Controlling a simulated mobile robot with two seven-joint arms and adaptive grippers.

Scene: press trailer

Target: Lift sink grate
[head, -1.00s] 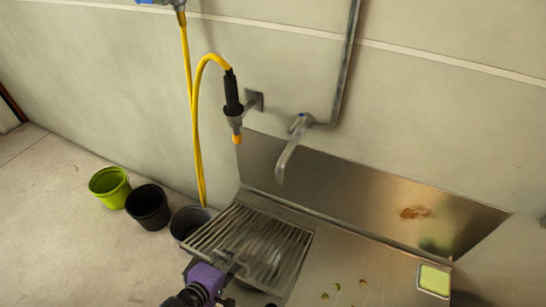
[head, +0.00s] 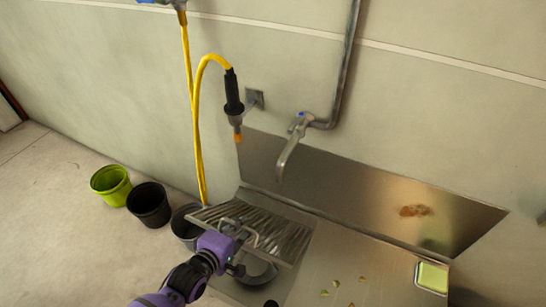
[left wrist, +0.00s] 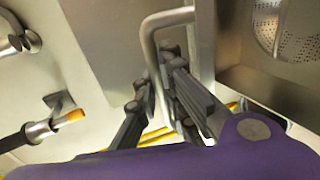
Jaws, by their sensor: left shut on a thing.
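The slatted metal sink grate (head: 287,240) is raised and tilted above the sink basin (head: 257,270), which shows beneath it. My left gripper (head: 238,236) comes in from the lower left and is shut on the grate's bent-bar handle. In the left wrist view the handle (left wrist: 151,42) runs down between the fingers of my left gripper (left wrist: 166,88). The gripper and forearm hide part of the grate's near left side. My right gripper is not in view.
A steel counter (head: 345,262) with small scraps and a green sponge in a tray (head: 432,277) lies right. A tap (head: 290,150) and a hanging hose nozzle (head: 235,105) are behind. Green (head: 111,185) and black (head: 149,205) buckets stand left on the floor.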

